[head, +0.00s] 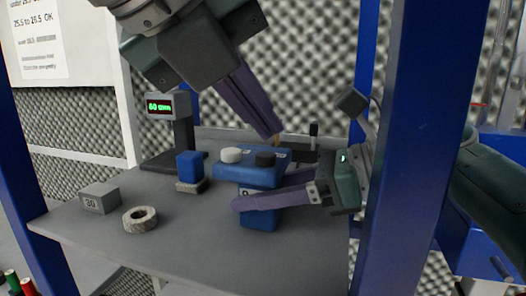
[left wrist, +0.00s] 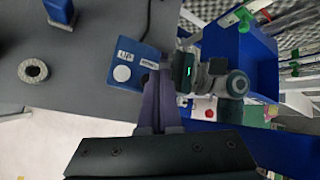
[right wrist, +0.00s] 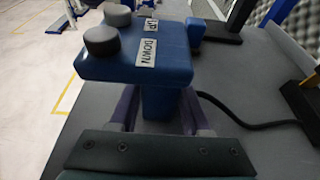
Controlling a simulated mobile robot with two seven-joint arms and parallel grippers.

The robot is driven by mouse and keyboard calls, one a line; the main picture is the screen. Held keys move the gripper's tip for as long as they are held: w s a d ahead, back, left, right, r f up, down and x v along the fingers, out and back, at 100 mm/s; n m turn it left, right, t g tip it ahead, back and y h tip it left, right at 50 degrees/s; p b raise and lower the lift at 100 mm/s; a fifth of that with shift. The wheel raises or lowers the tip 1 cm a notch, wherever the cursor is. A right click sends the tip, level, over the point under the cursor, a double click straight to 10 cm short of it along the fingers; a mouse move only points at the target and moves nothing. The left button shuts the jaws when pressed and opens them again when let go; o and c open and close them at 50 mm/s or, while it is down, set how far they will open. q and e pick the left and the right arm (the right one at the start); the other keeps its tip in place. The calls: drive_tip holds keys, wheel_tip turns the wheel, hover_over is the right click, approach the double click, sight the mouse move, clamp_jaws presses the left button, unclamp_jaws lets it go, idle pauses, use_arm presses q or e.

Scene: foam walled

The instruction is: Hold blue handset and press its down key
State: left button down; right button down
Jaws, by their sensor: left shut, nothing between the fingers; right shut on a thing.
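The blue handset (head: 250,175) is upright, its stem (right wrist: 160,105) between the fingers of my right gripper (head: 262,192), which is shut on it. Its top carries a white key (head: 231,155) and a black key (head: 265,159). In the right wrist view the DOWN label (right wrist: 149,52) lies beside the nearer key (right wrist: 102,40), and the UP label (right wrist: 151,25) beside the farther key (right wrist: 117,15). My left gripper (head: 271,136) is shut and empty, pointing down above the black key's end. In the left wrist view its fingers (left wrist: 156,85) hide that key; the white key (left wrist: 122,73) shows.
A display (head: 168,106) on a stand, a blue block (head: 189,164), a grey block (head: 100,198) and a ring (head: 140,219) are on the grey table (head: 200,245). A blue post (head: 412,140) stands before my right arm. A cable (right wrist: 240,118) runs across the table.

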use_arm(q)
drive_tip(key=shift+f, duration=0.1)
drive_tip(key=shift+f, duration=0.3)
